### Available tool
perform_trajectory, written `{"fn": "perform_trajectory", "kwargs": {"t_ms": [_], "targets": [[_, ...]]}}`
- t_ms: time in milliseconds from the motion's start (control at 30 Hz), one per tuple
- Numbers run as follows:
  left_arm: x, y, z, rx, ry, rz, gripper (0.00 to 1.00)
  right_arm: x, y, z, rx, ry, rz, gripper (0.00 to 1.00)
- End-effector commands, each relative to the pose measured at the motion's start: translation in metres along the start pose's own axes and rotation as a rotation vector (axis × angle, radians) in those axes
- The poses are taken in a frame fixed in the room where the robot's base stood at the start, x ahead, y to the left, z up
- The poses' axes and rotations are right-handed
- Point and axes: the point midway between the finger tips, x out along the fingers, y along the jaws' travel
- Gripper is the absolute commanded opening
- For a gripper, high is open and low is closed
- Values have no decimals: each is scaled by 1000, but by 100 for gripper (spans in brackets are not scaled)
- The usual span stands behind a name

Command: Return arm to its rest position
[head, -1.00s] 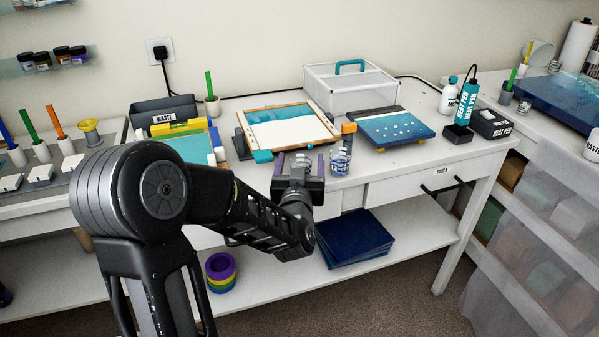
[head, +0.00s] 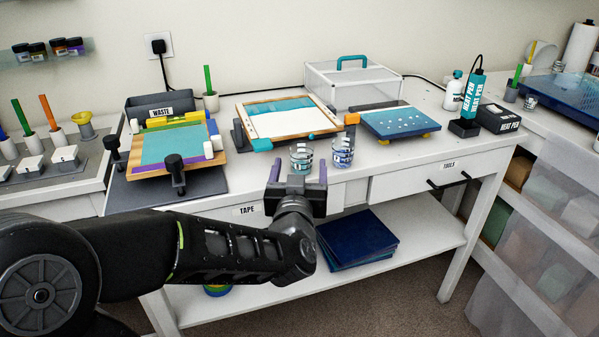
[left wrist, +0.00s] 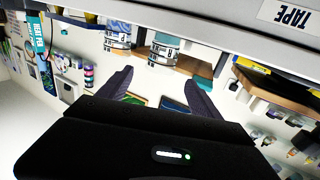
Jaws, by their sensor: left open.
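My left gripper (head: 297,178) is open and empty in front of the table's front edge, just above the tape drawer (head: 247,210). Its two purple fingers point toward the table; they also show in the left wrist view (left wrist: 158,88) with nothing between them. Two clear measuring cups, the left one (head: 301,158) and the right one (head: 343,152), stand on the table beyond the fingertips, apart from them. My left arm reaches in from the lower left. My right gripper is not in view.
A framed panel with teal and white (head: 288,122) lies behind the cups. A blue panel (head: 400,123) sits to its right. A clamped teal board (head: 172,143) is at left. The tools drawer (head: 430,172) has a protruding handle. Dark blue panels (head: 357,238) lie on the lower shelf.

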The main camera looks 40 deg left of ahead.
Motion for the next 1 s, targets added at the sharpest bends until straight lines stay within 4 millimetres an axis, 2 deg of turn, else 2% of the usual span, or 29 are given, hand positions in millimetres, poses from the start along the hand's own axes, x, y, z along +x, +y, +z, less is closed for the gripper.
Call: {"fn": "perform_trajectory", "kwargs": {"t_ms": [767, 867, 967, 1000], "targets": [[0, 2, 2, -32, -9, 6, 74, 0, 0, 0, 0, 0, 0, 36], [0, 18, 12, -105, -52, 71, 74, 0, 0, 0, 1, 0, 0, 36], [-2, 47, 40, -157, -150, 166, 74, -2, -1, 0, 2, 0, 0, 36], [-4, 60, 57, -168, -203, 202, 74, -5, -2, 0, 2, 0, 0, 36]]}}
